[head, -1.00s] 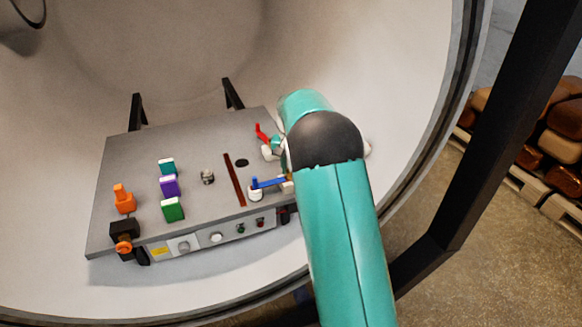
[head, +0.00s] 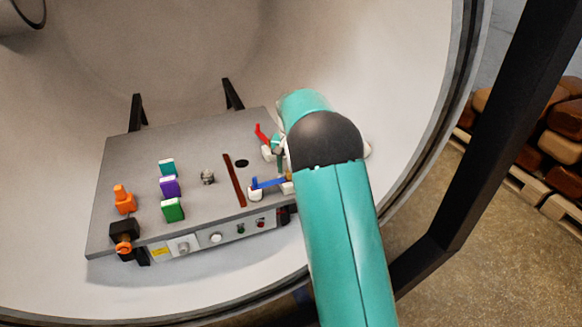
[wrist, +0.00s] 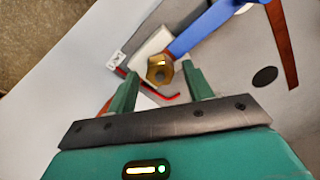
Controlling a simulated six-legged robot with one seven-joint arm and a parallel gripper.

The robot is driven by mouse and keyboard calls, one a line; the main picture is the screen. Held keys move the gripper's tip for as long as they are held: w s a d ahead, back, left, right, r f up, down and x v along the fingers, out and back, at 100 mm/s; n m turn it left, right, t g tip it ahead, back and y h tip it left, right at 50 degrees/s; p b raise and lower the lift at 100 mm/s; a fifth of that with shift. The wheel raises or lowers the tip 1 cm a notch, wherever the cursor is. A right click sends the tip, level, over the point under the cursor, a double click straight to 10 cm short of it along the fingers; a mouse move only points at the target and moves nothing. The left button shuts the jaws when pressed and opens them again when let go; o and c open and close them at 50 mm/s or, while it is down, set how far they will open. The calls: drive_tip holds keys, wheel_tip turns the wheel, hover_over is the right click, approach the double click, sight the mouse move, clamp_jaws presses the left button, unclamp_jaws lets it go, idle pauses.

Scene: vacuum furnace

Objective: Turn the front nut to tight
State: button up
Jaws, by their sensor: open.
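A brass hex nut (wrist: 160,69) shows in the wrist view at the end of a blue lever (wrist: 205,30), by a white block (wrist: 153,45). The blue lever also shows in the head view (head: 268,183), near the front right of the grey panel (head: 130,160). My gripper (wrist: 159,73) is open, with a green finger on either side of the nut in the wrist picture. I cannot tell whether the fingertips reach the nut's depth; no contact is clear. In the head view my arm hides most of the gripper and the nut.
A red lever (head: 261,133) stands behind the blue one. Teal (head: 167,167), purple (head: 169,187) and green (head: 172,209) blocks and an orange piece (head: 123,200) are to the left. The pale chamber wall (head: 420,80) curves close around the panel.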

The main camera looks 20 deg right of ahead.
wheel_tip(320, 180, up, 14)
drive_tip(key=shift+f, duration=0.15)
idle(0.6)
drive_tip(key=s+a+r+n+t, duration=0.2)
drive_tip(key=s+a+r, duration=0.25)
drive_tip(key=s, duration=0.45)
drive_tip(key=s+a+r+n+t, duration=0.1)
drive_tip(key=s+a+r, duration=0.35)
drive_tip(key=s, duration=0.45)
drive_tip(key=s+a+f+n+t, duration=0.1)
drive_tip(key=s+a+f, duration=0.1)
drive_tip(key=s, duration=0.7)
drive_tip(key=s+a+f+n+t, duration=0.1)
drive_tip(key=s+f, duration=0.3)
drive_tip(key=s, duration=0.5)
drive_tip(key=shift+s+a+f+n+t, duration=0.3)
drive_tip(key=shift+s+a+n, duration=0.1)
drive_tip(key=shift+a+n, duration=0.2)
drive_tip(key=shift+c, duration=0.2)
